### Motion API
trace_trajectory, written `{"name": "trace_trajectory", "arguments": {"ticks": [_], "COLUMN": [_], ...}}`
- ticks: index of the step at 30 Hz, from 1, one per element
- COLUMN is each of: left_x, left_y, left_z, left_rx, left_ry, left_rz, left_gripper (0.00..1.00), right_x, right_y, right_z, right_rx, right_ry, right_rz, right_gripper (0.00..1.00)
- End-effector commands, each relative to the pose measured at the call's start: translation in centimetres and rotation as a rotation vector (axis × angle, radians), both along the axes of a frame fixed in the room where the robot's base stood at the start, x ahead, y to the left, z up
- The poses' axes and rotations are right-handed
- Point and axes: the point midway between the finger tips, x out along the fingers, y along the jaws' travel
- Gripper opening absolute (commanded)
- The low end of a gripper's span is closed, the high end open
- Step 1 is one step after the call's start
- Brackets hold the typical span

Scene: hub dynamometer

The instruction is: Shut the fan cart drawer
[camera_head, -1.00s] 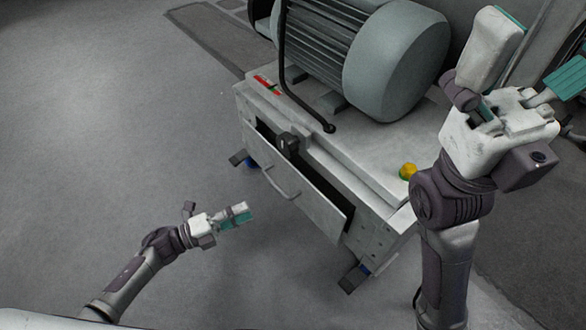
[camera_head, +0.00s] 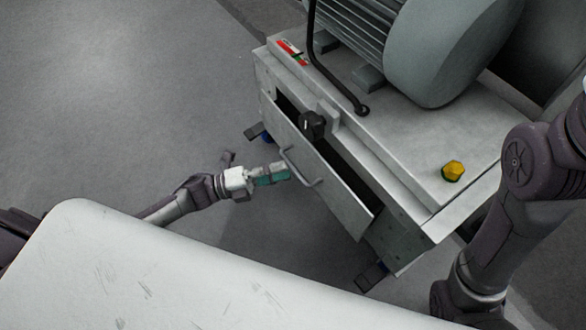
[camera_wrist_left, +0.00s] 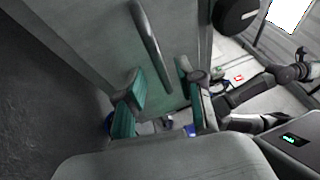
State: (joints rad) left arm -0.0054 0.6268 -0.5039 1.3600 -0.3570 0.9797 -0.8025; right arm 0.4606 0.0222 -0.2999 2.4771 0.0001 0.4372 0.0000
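The fan cart (camera_head: 420,150) is a grey metal box on casters. Its drawer (camera_head: 335,188) stands partly open, with a dark gap between the drawer front and the cart body. The bar handle (camera_head: 300,170) is on the drawer front; in the left wrist view the handle (camera_wrist_left: 152,50) lies ahead of the fingers. My left gripper (camera_head: 278,173) is close to the handle, its teal fingertips pointing at the drawer front. The left wrist view shows the fingers (camera_wrist_left: 160,92) apart with nothing between them. Whether they touch the front is unclear.
A large grey motor (camera_head: 445,50) sits on the cart top. A black knob (camera_head: 312,124) sits above the drawer gap, and a yellow button (camera_head: 453,171) is on the top at right. My right arm is beside the cart's right end. Open floor (camera_head: 130,100) lies left.

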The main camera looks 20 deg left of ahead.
Motion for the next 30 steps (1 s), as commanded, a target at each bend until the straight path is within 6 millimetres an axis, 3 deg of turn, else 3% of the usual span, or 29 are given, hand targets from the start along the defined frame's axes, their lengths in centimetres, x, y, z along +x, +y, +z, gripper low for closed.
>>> {"name": "trace_trajectory", "arguments": {"ticks": [7,18,25,30], "left_x": [1.5,1.7,1.7,1.7], "left_y": [-2.6,-3.1,-3.0,-3.0], "left_z": [0.4,0.6,0.6,0.6], "left_rx": [0.0,0.001,0.001,0.002], "left_ry": [-0.001,0.0,0.0,0.001], "left_rz": [-0.001,0.0,0.0,0.0], "left_gripper": [0.37,0.37,0.0,0.0], "right_x": [-0.8,-0.8,-0.8,-0.9], "right_y": [0.1,0.1,0.1,0.1], "right_z": [0.1,0.3,0.3,0.3], "right_rx": [-0.002,-0.003,-0.003,-0.003], "right_ry": [-0.029,-0.03,-0.03,-0.03], "right_rz": [-0.002,-0.002,-0.002,-0.001], "right_gripper": [1.0,1.0,1.0,1.0]}}
